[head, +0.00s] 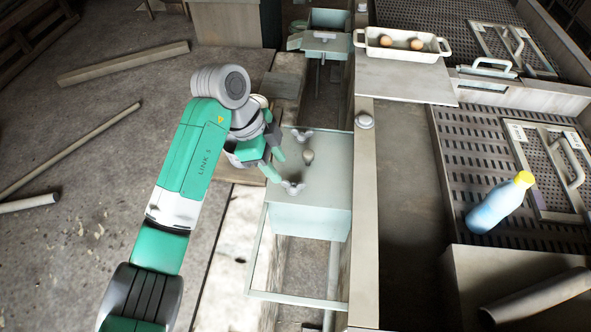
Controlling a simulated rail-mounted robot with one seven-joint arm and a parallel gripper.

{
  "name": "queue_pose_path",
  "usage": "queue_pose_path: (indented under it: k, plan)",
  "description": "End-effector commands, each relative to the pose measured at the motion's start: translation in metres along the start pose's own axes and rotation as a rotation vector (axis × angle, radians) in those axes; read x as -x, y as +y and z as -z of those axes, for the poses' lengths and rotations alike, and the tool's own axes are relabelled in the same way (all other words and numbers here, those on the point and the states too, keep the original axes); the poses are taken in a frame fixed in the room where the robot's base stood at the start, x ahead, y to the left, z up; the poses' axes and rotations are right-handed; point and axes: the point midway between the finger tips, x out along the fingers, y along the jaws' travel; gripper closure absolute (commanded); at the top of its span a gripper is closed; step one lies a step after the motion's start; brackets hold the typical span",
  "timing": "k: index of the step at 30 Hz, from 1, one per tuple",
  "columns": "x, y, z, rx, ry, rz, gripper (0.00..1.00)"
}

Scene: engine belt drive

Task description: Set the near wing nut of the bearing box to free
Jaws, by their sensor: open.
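The bearing box (325,198) is a pale blue-green box with a flat lid, in the middle of the head view. Its near wing nut (293,188) is a grey two-winged piece at the left of the lid, towards the front. A second, far wing nut (303,135) sits towards the lid's back edge. My gripper (278,165) is open, with green fingers, at the lid's left side. Its lower finger is close to the near wing nut; I cannot tell whether they touch. Nothing shows between the fingers.
A wooden rail (364,220) runs along the box's right side. Beyond it are a white dish (402,46) with round brown things, a blue bottle (500,202) with a yellow cap, and slotted grates (470,150). Loose beams (122,64) lie at left.

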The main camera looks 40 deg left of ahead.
Motion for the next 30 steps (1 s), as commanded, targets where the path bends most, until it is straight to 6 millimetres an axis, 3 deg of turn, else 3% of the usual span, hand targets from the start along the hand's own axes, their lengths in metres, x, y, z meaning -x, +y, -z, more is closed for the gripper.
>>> queue_pose_path:
  k: [6,10,21,27,30]
  plan:
    - [-0.043,0.001,0.000,0.000,-0.001,-0.002,0.58]
    - [-0.061,0.000,0.000,0.000,-0.001,0.001,0.58]
    - [-0.070,0.000,0.001,0.000,0.000,0.002,0.58]
    - [-0.070,0.000,0.001,0.000,0.000,0.002,0.97]
    - [-0.070,0.000,0.001,0.000,0.000,0.002,1.00]
